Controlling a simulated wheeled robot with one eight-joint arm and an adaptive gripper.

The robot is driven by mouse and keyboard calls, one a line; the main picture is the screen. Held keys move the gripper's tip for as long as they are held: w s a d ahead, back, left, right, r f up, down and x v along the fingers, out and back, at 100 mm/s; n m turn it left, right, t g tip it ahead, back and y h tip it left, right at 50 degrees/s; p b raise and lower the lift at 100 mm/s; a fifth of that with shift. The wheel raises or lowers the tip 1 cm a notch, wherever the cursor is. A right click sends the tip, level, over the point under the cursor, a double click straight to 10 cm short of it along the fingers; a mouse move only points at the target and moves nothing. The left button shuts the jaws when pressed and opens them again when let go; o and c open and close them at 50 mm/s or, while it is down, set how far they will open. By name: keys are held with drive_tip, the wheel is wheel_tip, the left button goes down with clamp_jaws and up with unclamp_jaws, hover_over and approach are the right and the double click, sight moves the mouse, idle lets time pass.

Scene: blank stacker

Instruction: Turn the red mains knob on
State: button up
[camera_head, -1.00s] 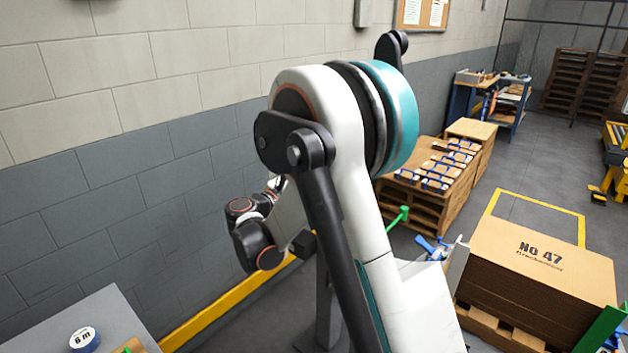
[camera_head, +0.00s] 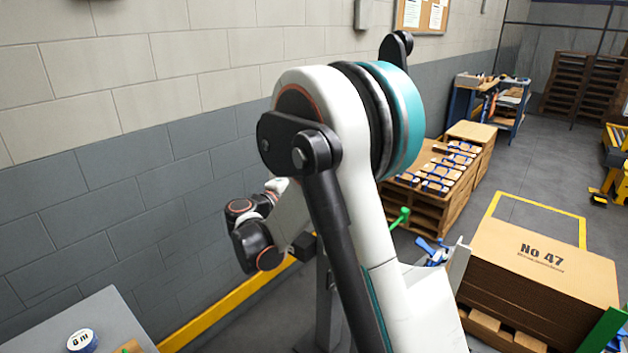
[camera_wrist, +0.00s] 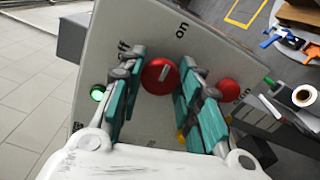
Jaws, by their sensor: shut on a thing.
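The red mains knob (camera_wrist: 151,84) is a round red disc on a grey panel (camera_wrist: 146,25) in the wrist view. A short pale mark on its face slants toward the word "on"; the word "off" is to its left, partly hidden by a finger. My gripper (camera_wrist: 160,73) has its teal fingers on either side of the knob, shut on it. A green lamp (camera_wrist: 97,93) glows left of the fingers. A second red round part (camera_wrist: 228,91) is to the right of the fingers. In the head view the knob and fingers are hidden.
A cardboard stack marked No 47 (camera_head: 545,252) stands on a pallet at right. Another pallet stack (camera_head: 432,205) with blue-edged packs is behind it. A wall (camera_head: 110,170) runs along the left. A grey table (camera_head: 55,330) with a tape roll (camera_head: 82,341) is at lower left.

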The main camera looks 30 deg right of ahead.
drive_tip(key=shift+m, duration=0.3)
drive_tip(key=o, duration=1.1)
drive_tip(key=v, duration=1.2)
